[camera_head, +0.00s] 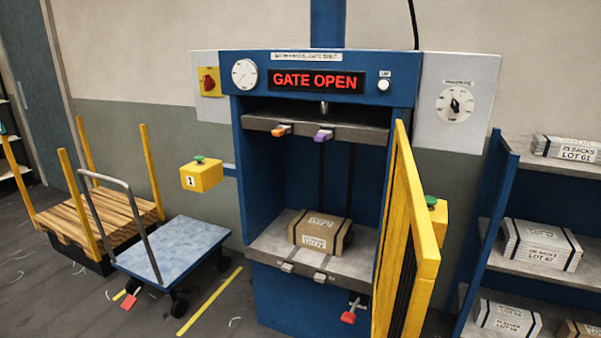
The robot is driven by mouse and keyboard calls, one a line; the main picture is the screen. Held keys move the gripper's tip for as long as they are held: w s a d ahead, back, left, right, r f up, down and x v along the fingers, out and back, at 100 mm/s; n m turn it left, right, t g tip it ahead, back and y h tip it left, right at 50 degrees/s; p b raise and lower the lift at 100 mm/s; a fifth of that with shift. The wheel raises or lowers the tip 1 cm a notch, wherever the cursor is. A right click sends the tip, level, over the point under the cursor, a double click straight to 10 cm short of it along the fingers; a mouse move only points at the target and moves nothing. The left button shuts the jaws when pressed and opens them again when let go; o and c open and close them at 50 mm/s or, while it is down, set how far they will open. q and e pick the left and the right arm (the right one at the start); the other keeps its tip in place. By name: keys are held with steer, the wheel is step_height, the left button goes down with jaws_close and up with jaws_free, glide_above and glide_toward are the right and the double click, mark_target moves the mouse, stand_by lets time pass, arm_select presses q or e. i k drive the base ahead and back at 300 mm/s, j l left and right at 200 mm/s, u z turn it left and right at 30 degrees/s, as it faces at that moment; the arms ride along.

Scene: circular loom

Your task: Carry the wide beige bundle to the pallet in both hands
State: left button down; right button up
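A wide beige bundle (309,237) with dark straps and a printed label lies on the grey lower plate (268,246) inside the blue press (243,160). The press sign reads "GATE OPEN", and its yellow gate (406,235) stands swung out on the right side. The pallet (110,204), made of wooden slats with yellow corner posts, is at the far left on a dark base. No load shows on it. Neither of my grippers is in view, and nothing is seen touching the bundle.
A blue-topped cart (175,247) with a grey handle stands between pallet and press. A yellow button box (201,176) juts out left of the press. Blue shelving (493,218) at the right holds several grey strapped bundles (541,245). A yellow line (209,300) marks the floor.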

mark_target(324, 233)
steer(key=i+j, duration=0.1)
steer(key=j, duration=0.2)
steer(key=i+j, duration=0.15)
steer(key=j, duration=0.15)
steer(key=i+j, duration=0.1)
steer(key=j, duration=0.25)
steer(key=i+j+z, duration=0.1)
steer(key=j, duration=0.2)
steer(key=i+j, duration=0.25)
steer(key=i, duration=0.2)
steer(key=i+j+z, duration=0.1)
steer(key=i, duration=0.35)
steer(key=i+j, duration=0.5)
steer(key=i, duration=0.25)
steer(key=i+z, duration=0.1)
steer(key=i, duration=0.2)
